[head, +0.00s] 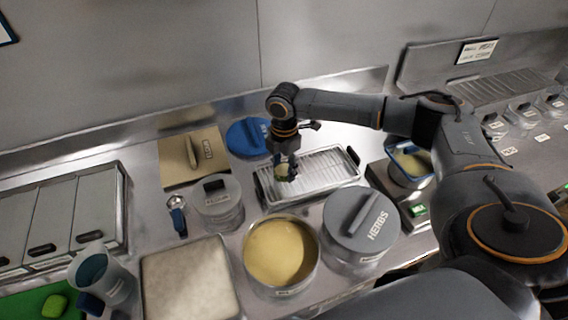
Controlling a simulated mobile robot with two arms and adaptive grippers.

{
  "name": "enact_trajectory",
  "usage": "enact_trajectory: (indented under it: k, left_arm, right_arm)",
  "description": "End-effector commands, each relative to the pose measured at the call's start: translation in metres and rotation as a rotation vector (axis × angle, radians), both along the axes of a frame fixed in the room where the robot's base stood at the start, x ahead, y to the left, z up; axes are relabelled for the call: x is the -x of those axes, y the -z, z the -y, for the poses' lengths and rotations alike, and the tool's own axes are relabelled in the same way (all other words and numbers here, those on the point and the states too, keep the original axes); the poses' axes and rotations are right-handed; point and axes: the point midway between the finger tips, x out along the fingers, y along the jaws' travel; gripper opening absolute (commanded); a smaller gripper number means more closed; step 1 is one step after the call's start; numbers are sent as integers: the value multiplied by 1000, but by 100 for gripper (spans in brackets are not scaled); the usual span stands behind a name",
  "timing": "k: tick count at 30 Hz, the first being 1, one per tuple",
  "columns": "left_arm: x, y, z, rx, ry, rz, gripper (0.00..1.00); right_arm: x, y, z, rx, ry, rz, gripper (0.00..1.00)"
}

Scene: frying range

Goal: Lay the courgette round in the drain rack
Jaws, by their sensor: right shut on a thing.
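My right gripper (286,172) points down over the left end of the drain rack (325,172), a silvery ribbed tray with dark handles. It is shut on a small pale green-yellow piece, the courgette round (281,170), which is mostly hidden by the fingers. I cannot tell whether the round touches the rack. My left gripper is not in view.
In front of the rack stand a pot of yellow batter (280,250) and a lidded HERBS pot (361,222). A blue-rimmed container (410,163) stands right.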

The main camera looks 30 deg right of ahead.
Motion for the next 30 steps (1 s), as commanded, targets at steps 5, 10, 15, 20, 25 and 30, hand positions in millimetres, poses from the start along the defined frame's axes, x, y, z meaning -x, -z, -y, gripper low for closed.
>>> enact_trajectory:
  k: [5,10,15,20,25,30]
  left_arm:
    - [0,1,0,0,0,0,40]
    - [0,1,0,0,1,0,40]
    - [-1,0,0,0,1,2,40]
    - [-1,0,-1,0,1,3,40]
    - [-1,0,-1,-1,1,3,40]
    - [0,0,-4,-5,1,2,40]
  right_arm:
    - [0,15,0,-1,0,1,30]
    - [-1,17,0,0,0,2,30]
    - [-1,17,0,0,0,2,57]
    - [-1,17,0,-1,0,2,74]
    - [-1,17,0,-1,0,2,74]
    - [-1,9,0,-2,0,4,74]
